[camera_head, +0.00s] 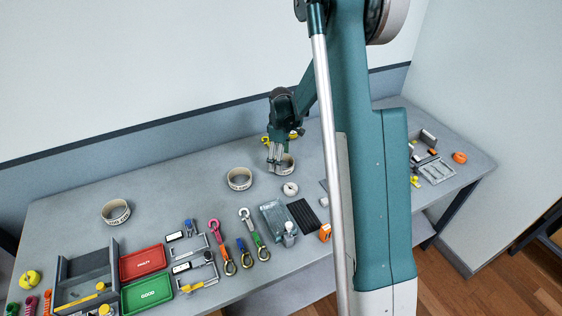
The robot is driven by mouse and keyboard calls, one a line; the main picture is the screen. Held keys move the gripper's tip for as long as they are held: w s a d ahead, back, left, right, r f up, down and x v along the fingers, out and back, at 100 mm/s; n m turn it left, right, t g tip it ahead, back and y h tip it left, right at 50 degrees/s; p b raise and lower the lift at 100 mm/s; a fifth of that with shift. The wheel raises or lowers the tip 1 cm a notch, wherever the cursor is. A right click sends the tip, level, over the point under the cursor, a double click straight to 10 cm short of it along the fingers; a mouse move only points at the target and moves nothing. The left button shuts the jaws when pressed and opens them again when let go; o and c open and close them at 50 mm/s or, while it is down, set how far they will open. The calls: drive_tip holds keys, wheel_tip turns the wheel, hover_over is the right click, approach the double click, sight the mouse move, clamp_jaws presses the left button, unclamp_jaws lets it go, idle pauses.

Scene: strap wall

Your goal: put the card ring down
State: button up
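A pale card ring (288,168) is at the fingertips of my gripper (275,163), toward the back of the grey table. The fingers point down and overlap the ring's left side. They hide part of its wall. The view is too small to tell whether the fingers are closed on that wall or only beside it, or whether the ring touches the table. A second card ring (239,179) with dark print lies flat to the left. A third printed card ring (115,212) lies farther left.
A small white roll (290,189) lies just in front of my gripper. A red tray (142,262), a green tray (147,294) and several coloured straps fill the front left. A clear grey box (273,217) stands front centre. Bare table lies between the two left rings.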

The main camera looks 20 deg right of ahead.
wheel_tip(320, 180, up, 10)
drive_tip(key=shift+r, duration=0.25)
idle(0.3)
idle(0.3)
drive_tip(key=s+a+r+m+t, duration=0.2)
drive_tip(key=s+a+r, duration=0.3)
drive_tip(key=s+r, duration=0.35)
drive_tip(key=s+a+r+m+t, duration=0.1)
drive_tip(key=s+a+r+m, duration=0.1)
drive_tip(key=s+a+r, duration=0.55)
drive_tip(key=s+a+r+m+t, duration=0.1)
drive_tip(key=s+a+m+t, duration=0.1)
drive_tip(key=s, duration=0.8)
drive_tip(key=s+a+r+m+t, duration=0.1)
drive_tip(key=s+a+m+t, duration=0.1)
drive_tip(key=s, duration=0.8)
drive_tip(key=shift+s+a+r+m, duration=0.2)
drive_tip(key=shift+s+a+m, duration=0.25)
drive_tip(key=shift+a, duration=0.2)
